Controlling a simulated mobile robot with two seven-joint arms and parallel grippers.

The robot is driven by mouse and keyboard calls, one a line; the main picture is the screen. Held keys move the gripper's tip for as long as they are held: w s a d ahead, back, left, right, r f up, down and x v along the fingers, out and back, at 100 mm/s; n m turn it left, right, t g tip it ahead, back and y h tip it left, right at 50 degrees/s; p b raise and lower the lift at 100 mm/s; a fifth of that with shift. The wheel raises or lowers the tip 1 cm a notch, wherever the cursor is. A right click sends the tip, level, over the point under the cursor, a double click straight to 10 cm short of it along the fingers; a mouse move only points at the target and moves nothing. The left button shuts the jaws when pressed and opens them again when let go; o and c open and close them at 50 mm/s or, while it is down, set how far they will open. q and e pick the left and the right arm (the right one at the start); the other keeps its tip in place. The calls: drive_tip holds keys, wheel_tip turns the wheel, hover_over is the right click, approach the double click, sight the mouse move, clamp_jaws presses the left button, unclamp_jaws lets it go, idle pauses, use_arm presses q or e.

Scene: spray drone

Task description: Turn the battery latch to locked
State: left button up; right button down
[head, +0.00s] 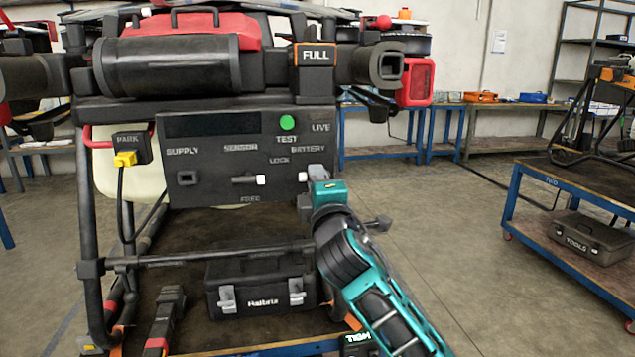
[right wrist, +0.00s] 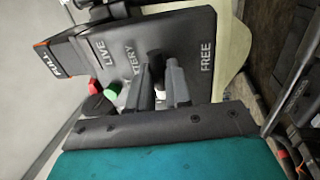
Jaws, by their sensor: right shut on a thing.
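The dark panel (head: 215,150) hangs under the spray drone and carries the words SUPPLY, SENSOR, TEST, BATTERY, LOCK, FREE and LIVE. My right gripper (head: 313,190) is at the panel's right end, below the BATTERY word. In the right wrist view its two grey fingers (right wrist: 162,88) are closed around the battery latch (right wrist: 157,63), a small dark handle with a pale end. The fingers and teal gripper body hide most of the latch, so I cannot tell its exact angle. The FREE word shows beside the fingers in the wrist view. My left gripper is not in view.
A second dark lever with a white tip (head: 260,180) sits left of the latch, under SENSOR. A green button (head: 287,122) is above. A yellow plug (head: 125,159) is in the PARK holder. A black case (head: 260,287) lies below. Open floor is to the right.

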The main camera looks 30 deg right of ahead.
idle(0.4)
drive_tip(key=c, duration=1.1)
unclamp_jaws()
drive_tip(key=shift+o, duration=0.2)
drive_tip(key=v, duration=1.3)
